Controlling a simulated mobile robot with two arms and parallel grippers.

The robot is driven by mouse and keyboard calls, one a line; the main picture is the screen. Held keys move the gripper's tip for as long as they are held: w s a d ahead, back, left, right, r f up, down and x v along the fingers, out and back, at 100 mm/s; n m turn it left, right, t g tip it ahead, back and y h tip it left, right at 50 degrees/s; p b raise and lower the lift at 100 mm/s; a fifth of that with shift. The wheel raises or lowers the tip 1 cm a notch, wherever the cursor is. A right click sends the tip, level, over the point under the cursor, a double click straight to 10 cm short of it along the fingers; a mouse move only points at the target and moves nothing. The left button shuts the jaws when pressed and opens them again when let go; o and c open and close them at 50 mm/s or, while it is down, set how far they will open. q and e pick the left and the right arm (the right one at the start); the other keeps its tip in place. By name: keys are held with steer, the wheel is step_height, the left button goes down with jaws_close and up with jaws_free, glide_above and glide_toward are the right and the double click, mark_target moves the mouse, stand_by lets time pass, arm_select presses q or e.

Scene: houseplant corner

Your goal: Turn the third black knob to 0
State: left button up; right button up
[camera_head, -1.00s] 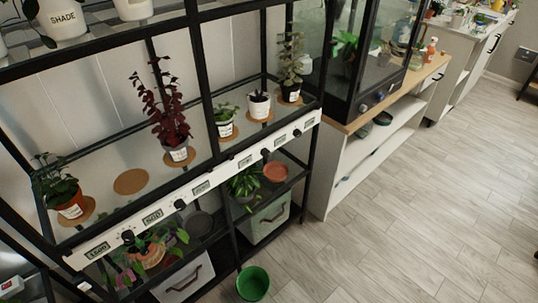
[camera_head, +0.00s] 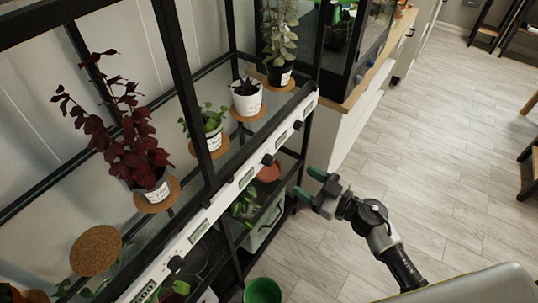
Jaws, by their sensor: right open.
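A white control strip (camera_head: 221,203) runs along the front edge of the plant shelf. Black knobs stick out from it: one at lower left (camera_head: 176,263), one in the middle (camera_head: 268,160) and one near the right end (camera_head: 298,125). Small displays (camera_head: 247,178) sit between them, too small to read. The far left end of the strip is cut off by the picture edge. My right gripper (camera_head: 309,184), with green fingertips, is open and empty, to the right of and below the middle knob, apart from the strip. My left gripper is not in view.
Potted plants stand on cork mats above the strip, including a dark red one (camera_head: 128,150) and a white pot (camera_head: 247,100). Black shelf posts (camera_head: 188,90) rise behind the strip. A green bucket (camera_head: 262,291) stands below. The floor (camera_head: 440,150) to the right is clear.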

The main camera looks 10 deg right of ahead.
mark_target(272, 162)
steer(key=x, duration=0.9)
steer(key=shift+a, duration=0.1)
steer(key=shift+w+a, duration=0.4)
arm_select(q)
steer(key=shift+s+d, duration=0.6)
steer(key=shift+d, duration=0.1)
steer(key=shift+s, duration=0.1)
arm_select(e)
steer(key=shift+c, duration=0.9)
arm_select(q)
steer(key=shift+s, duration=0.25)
arm_select(e)
steer(key=c, duration=0.8)
